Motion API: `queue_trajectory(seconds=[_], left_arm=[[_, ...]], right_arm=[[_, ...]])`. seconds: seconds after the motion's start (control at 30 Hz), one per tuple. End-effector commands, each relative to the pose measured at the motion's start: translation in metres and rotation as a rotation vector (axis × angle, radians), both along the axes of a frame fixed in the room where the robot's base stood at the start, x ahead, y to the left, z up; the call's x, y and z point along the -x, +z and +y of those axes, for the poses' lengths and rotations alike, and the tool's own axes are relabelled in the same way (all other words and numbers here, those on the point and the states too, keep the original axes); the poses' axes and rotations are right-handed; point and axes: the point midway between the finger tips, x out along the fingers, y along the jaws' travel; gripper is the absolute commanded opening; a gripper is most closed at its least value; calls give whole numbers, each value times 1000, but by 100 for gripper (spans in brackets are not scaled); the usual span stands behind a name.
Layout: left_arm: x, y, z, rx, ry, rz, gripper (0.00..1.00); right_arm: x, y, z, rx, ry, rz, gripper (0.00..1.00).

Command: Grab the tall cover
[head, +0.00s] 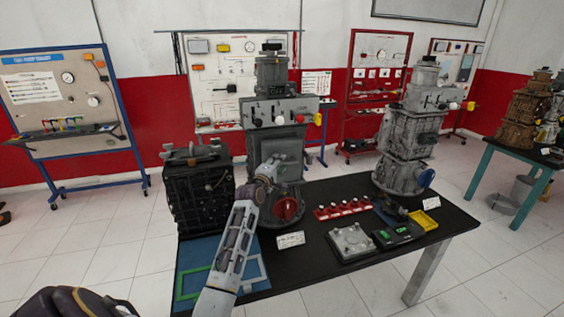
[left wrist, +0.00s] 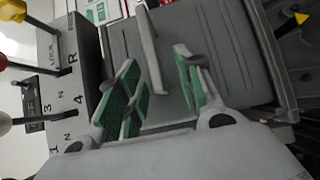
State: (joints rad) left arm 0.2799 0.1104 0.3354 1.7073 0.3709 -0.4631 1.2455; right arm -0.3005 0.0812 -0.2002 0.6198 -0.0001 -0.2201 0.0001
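The tall cover (head: 289,147) is a grey panel on the front of the middle grey machine (head: 272,75), below its control panel (head: 278,111). In the left wrist view the cover (left wrist: 222,50) fills much of the picture, and a pale upright handle bar (left wrist: 150,50) stands out from it. My left gripper (head: 271,166) is in front of the cover, partly hiding it. In the left wrist view my left gripper (left wrist: 157,62) is open, with green-padded fingers on either side of the handle bar. A gap shows between the bar and each finger. My right gripper is not in view.
The black table (head: 330,285) also bears a dark engine block (head: 197,190) on the left, a second grey machine (head: 408,130) on the right, and a red rack (head: 343,208). A red round part (head: 288,208) sits low on the middle machine, beside my arm.

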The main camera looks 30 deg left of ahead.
Motion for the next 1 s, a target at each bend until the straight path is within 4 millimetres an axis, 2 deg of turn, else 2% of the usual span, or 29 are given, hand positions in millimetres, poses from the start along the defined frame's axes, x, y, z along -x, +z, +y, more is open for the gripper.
queue_trajectory(seconds=[0.57,0.6,0.87,1.0], left_arm=[[-4,0,1,0,0,0,36],[-4,0,1,0,1,0,34],[-4,0,1,0,1,0,1],[-4,0,1,0,1,0,0]], right_arm=[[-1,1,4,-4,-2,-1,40],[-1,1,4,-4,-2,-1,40],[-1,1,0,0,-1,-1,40],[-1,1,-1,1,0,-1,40]])
